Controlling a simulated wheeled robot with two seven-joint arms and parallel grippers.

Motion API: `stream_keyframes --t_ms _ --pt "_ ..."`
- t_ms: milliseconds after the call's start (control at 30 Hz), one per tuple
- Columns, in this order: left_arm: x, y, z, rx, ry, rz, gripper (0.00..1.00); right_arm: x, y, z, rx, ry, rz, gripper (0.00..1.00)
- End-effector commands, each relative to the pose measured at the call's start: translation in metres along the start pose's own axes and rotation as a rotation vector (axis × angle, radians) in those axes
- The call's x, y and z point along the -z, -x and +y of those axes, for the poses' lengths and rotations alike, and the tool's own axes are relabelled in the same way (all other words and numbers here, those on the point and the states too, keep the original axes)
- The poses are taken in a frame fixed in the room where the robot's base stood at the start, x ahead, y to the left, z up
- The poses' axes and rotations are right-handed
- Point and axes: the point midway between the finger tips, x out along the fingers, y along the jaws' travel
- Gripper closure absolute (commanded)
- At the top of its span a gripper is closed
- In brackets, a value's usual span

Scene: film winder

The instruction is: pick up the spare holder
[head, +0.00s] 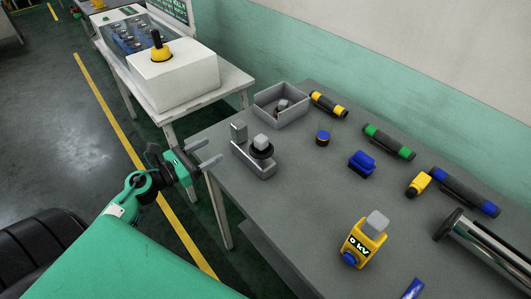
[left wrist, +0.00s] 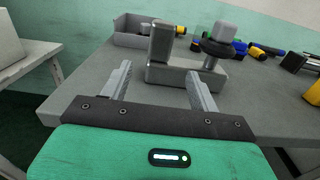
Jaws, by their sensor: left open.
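A grey metal holder-like piece with an upright block, a round post and a black ring (head: 255,163) stands near the left edge of the table. I cannot tell for certain whether it is the spare holder. It also shows in the left wrist view (left wrist: 172,75), just beyond the fingertips. My left gripper (head: 211,153) is open and empty, left of this piece and apart from it. In the left wrist view its two fingers (left wrist: 158,76) point toward the piece's base. My right gripper is not in view.
A grey open tray (head: 268,119) with small parts stands behind the piece. Yellow, green and blue banded cylinders lie along the back. A yellow box marked "0 kV" (head: 364,243) stands at front right. A white machine (head: 185,80) is on another table.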

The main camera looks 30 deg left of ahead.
Motion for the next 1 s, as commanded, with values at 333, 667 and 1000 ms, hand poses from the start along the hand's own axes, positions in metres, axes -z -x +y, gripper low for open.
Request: stream_keyframes --t_ms 333,667,1000 --pt "-0.004 -0.053 0.001 -0.001 0.003 -0.002 0.38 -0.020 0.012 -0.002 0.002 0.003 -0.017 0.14" --pt "-0.001 -0.082 0.000 -0.002 0.005 -0.001 0.38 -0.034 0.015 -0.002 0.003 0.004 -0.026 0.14" --pt "-0.004 -0.117 -0.001 -0.003 0.007 -0.003 0.38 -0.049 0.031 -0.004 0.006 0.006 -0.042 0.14"
